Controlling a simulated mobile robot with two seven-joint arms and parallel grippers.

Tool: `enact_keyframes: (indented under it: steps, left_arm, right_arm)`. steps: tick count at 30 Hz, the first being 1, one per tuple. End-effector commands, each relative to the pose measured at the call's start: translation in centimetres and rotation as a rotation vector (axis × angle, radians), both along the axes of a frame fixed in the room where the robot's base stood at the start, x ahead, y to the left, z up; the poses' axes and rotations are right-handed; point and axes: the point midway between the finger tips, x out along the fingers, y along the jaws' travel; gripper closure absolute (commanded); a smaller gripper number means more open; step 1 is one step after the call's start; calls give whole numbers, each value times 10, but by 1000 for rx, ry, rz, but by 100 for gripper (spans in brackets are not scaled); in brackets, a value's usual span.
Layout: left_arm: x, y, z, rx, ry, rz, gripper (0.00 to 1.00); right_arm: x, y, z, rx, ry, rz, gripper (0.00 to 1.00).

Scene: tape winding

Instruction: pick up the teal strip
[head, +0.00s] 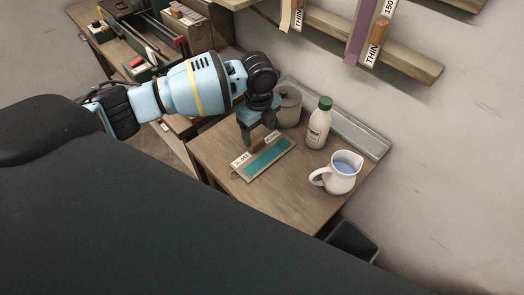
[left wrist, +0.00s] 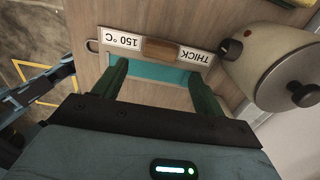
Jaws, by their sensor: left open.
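The teal strip (head: 267,157) lies on the wooden table, on a board or card with white labels. My left gripper (head: 258,134) is open and points down over the label side of the strip. In the left wrist view the teal strip (left wrist: 150,72) runs across between the two spread fingers (left wrist: 158,76). A small wooden block (left wrist: 160,50) sits beside it between labels reading "150 °C" (left wrist: 122,41) and "THICK" (left wrist: 195,57). I cannot tell whether the fingers touch the strip. My right gripper is not in view.
A grey lidded pot (head: 289,106) stands close behind the gripper; it is also large in the left wrist view (left wrist: 262,62). The table's front (head: 300,212) is clear.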

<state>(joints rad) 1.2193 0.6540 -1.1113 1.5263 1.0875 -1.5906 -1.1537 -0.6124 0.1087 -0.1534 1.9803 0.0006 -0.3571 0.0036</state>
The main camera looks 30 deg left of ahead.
Motion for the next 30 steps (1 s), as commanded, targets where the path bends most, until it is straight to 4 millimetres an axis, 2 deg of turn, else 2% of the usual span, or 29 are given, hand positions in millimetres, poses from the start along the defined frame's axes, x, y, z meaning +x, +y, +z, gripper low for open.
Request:
enact_keyframes:
  steps: [6, 9, 18, 30]
  left_arm:
    - [-1, 4, -33, 2, 3, 0, 29]
    - [-1, 4, -42, 1, 3, 1, 29]
    - [-1, 4, -46, 2, 2, 1, 29]
    - [-1, 4, -46, 1, 2, 1, 80]
  right_arm:
    - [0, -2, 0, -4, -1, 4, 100]
    - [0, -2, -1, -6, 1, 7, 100]
    - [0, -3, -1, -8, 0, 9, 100]
    - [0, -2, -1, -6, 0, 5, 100]
